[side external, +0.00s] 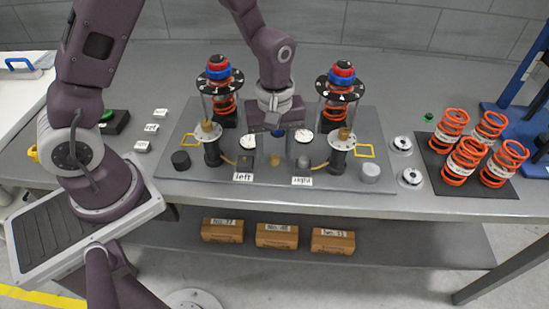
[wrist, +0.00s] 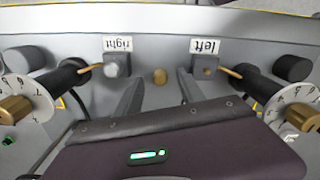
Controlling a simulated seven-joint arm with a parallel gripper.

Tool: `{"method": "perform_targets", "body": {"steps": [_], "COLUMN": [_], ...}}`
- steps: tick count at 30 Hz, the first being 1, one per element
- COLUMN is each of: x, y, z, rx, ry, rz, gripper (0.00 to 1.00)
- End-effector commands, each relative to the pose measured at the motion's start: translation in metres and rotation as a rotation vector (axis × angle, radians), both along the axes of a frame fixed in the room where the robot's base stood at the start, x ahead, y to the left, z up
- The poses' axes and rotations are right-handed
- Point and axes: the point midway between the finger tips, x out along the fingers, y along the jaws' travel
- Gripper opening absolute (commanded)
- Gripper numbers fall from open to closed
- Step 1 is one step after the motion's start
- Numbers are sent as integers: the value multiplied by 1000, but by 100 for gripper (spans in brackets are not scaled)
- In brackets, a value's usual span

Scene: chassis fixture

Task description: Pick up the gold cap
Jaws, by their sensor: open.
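The gold cap (side external: 275,159) is a small cylinder standing on the grey plate between the posts labelled left and right. In the wrist view the gold cap (wrist: 160,76) shows in the gap between my fingertips. My gripper (side external: 276,150) points down over this spot, and its spread fingers (wrist: 160,83) frame the cap on both sides. I see no contact with the cap. Whether the fingertips are level with it or still above it, I cannot tell.
Beside the gap sit a block with a small gold-brown centre (wrist: 207,71) by the left label and a grey-topped block (wrist: 117,66) by the right label. Two spring assemblies (side external: 221,108) (side external: 340,108) with numbered dials flank my arm. Orange springs (side external: 467,154) stand at right.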

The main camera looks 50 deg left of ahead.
Motion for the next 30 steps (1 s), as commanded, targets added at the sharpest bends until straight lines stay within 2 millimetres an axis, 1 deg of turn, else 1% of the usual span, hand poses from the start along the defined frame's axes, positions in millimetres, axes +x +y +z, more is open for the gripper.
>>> {"method": "perform_targets", "body": {"steps": [1, 3, 9, 11, 12, 16, 26, 28, 30], "x": [-1, 0, 0, 0, 0, 0, 0, 1, 1], "y": [0, 0, 0, 0, 0, 0, 0, 0, 0], "z": [-7, -11, -12, -12, -11, -11, -9, 0, 18], "rx": [0, -1, 0, 0, 0, 0, 0, 0, -1], "ry": [4, 0, -1, -1, -1, -1, -2, -4, -9], "rz": [1, 1, 0, -1, -1, -1, -2, -2, -3], "gripper": [46, 46, 46, 34, 27, 1, 0, 0, 0]}}
